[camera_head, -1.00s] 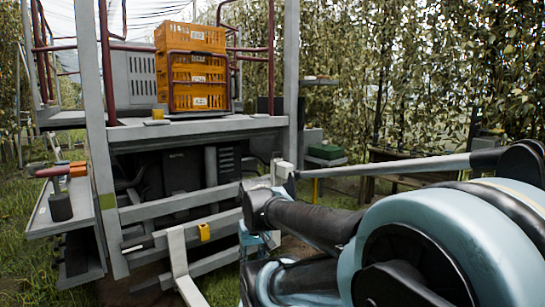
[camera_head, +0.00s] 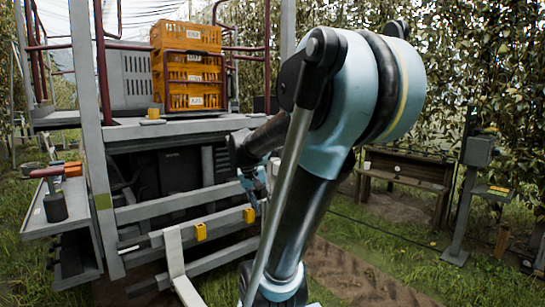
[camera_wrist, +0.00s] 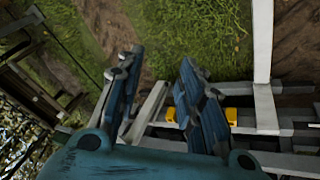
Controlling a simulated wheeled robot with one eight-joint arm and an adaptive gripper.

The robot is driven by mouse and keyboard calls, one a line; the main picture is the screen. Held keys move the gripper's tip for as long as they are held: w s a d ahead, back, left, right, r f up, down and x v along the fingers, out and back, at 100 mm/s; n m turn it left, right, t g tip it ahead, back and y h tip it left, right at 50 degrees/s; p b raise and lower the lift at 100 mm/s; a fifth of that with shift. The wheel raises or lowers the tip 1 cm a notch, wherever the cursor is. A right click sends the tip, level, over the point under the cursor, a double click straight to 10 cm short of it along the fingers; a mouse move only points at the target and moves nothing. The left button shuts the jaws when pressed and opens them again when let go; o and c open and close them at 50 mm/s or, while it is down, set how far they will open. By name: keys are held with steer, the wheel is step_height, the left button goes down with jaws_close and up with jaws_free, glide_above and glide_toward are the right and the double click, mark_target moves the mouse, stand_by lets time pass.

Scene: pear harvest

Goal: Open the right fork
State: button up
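My gripper (camera_wrist: 160,62) is open in the wrist view, its two blue fingers spread with nothing gripped between them. In the head view the gripper (camera_head: 252,182) is small and partly hidden, in front of the platform's lower right rails. One pale fork (camera_head: 178,258) angles down toward the ground, left of the gripper; a pale bar, apparently this fork, shows at the right of the wrist view (camera_wrist: 262,45). Two yellow catches (camera_head: 200,231) sit on the lower rail. A grey slanted bar (camera_wrist: 148,112) shows between the fingers; I cannot tell whether it is the right fork.
Orange crates (camera_head: 190,65) are stacked on the grey platform (camera_head: 180,130). A side shelf (camera_head: 60,205) with a red-handled tool is at left. A wooden bench (camera_head: 408,170) and a grey post (camera_head: 468,190) stand at right. Grass and a dirt track are open in front.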

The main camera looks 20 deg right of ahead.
steer(key=w+d+r+m+h, duration=0.2)
steer(key=w+d+r, duration=0.1)
steer(key=w, duration=0.9)
steer(key=w+d+r+m+t+h, duration=0.1)
steer(key=w+d+r+h, duration=0.2)
steer(key=w, duration=0.8)
steer(key=w+d+r+m+h, duration=0.2)
steer(key=w+d+r, duration=0.15)
steer(key=w, duration=0.85)
steer(key=w+d+f+m+t+h, duration=0.1)
steer(key=w+f+m+h, duration=0.2)
steer(key=w, duration=1)
steer(key=w+d+f+m+t+h, duration=0.1)
steer(key=w+f+t+h, duration=0.3)
steer(key=w, duration=0.9)
steer(key=w+d, duration=0.2)
steer(key=d, duration=0.3)
steer(key=w+d+g, duration=0.1)
steer(key=d, duration=0.4)
steer(key=w+d+f+g+y, duration=0.1)
steer(key=w+d, duration=0.1)
steer(key=d, duration=0.3)
steer(key=shift+w+d, duration=0.35)
jaws_close()
